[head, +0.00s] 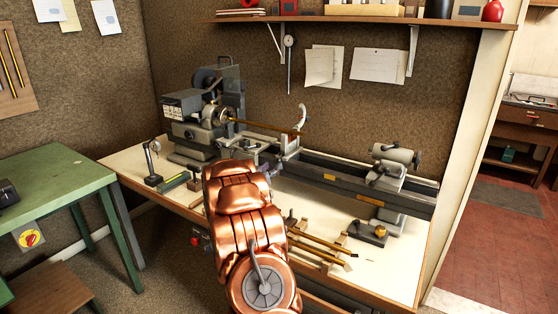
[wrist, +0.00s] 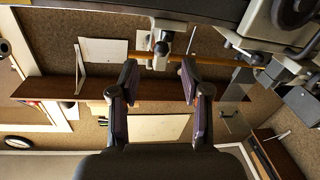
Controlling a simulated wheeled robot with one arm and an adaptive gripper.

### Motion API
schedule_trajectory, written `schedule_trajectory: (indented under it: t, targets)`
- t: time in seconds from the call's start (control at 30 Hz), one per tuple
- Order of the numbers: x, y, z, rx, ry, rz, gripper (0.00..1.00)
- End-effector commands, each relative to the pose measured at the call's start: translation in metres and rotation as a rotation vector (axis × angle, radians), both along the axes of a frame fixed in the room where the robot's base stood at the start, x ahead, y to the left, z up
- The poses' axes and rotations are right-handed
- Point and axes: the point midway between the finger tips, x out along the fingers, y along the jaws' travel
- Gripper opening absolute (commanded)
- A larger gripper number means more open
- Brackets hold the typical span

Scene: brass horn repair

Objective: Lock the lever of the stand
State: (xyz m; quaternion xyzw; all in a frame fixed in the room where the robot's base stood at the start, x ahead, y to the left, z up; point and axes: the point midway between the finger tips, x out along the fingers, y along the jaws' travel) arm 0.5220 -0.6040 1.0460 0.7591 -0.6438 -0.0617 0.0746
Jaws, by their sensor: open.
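The stand (head: 290,142) is a light grey upright on the lathe bed, with a pale curved piece (head: 301,117) standing up at its top. A brass tube (head: 262,127) runs from the chuck to the stand. In the wrist view, which is upside down, the stand (wrist: 166,36) is at the top centre, and a small light grey piece beside it (wrist: 192,38) may be the lever. My gripper (wrist: 158,68) is open and empty, with its fingertips pointing towards the stand and apart from it. In the head view my copper arm hides most of the gripper.
The lathe headstock (head: 190,120) is left of the stand, and the tailstock (head: 392,165) is to its right. A dial gauge on a base (head: 153,178), brass rods (head: 318,250) and a small block (head: 370,233) lie on the bench. A shelf (head: 340,19) hangs above.

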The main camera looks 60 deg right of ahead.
Motion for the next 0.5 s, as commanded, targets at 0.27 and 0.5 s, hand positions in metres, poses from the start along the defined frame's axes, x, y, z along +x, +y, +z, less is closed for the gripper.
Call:
schedule_trajectory:
  t: [0.27, 0.5]
  targets:
    - [0.005, -0.032, 0.002, 0.001, 0.000, 0.001, 0.47]
    - [0.010, -0.056, 0.001, 0.002, 0.001, 0.003, 0.47]
